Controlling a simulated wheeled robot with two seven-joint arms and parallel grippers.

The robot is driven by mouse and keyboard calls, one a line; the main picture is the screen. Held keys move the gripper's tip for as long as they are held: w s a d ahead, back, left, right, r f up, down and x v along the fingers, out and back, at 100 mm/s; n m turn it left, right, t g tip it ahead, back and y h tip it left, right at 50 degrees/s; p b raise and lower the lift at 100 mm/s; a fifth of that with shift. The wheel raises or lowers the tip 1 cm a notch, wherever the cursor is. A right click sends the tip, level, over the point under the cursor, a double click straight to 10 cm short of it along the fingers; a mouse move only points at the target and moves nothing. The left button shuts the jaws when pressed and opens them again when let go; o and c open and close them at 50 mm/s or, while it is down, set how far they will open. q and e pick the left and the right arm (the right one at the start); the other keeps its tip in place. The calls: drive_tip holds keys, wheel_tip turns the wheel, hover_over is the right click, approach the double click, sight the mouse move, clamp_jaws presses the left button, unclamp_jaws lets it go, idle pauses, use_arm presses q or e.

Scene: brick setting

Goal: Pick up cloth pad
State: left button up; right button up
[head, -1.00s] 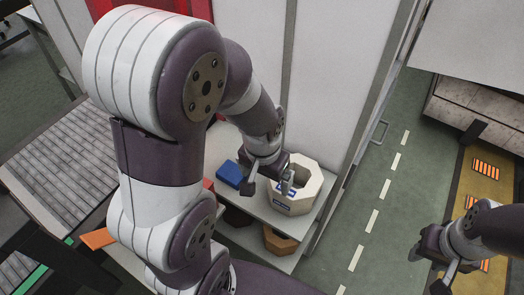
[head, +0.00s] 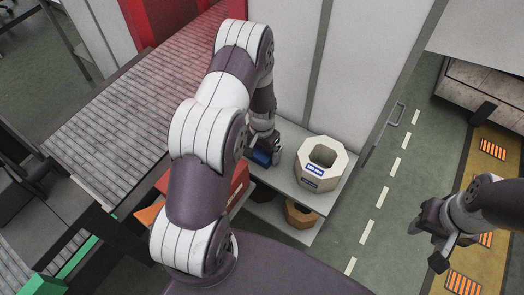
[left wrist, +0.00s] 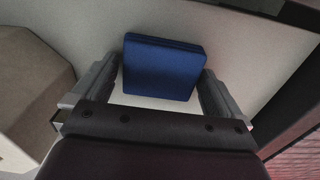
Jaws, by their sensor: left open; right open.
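The cloth pad (head: 262,157) is a small, folded blue square on the light shelf, partly hidden by my left gripper in the head view. In the left wrist view the blue pad (left wrist: 161,68) lies flat between and just ahead of the two fingers. My left gripper (head: 268,152) is open at the pad, with one finger on each side of it; I cannot tell whether they touch it. The left gripper's fingers also show in the left wrist view (left wrist: 159,90). My right gripper (head: 425,245) is open and empty over the floor at the right.
A beige octagonal container (head: 338,176) stands right of the pad on the shelf (head: 290,168). A brown octagonal container (head: 300,213) sits on the level below. A red box (head: 240,182) is to the left. A grey wall panel (head: 300,60) rises behind.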

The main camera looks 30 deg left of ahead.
sight(262, 151)
use_arm(q)
drive_tip(key=shift+f, duration=0.25)
drive_tip(key=shift+s, duration=0.1)
drive_tip(key=c, duration=0.8)
drive_tip(key=shift+o, duration=0.2)
drive_tip(key=shift+r, duration=0.15)
wheel_tip(262, 151, up, 10)
drive_tip(key=b, duration=0.1)
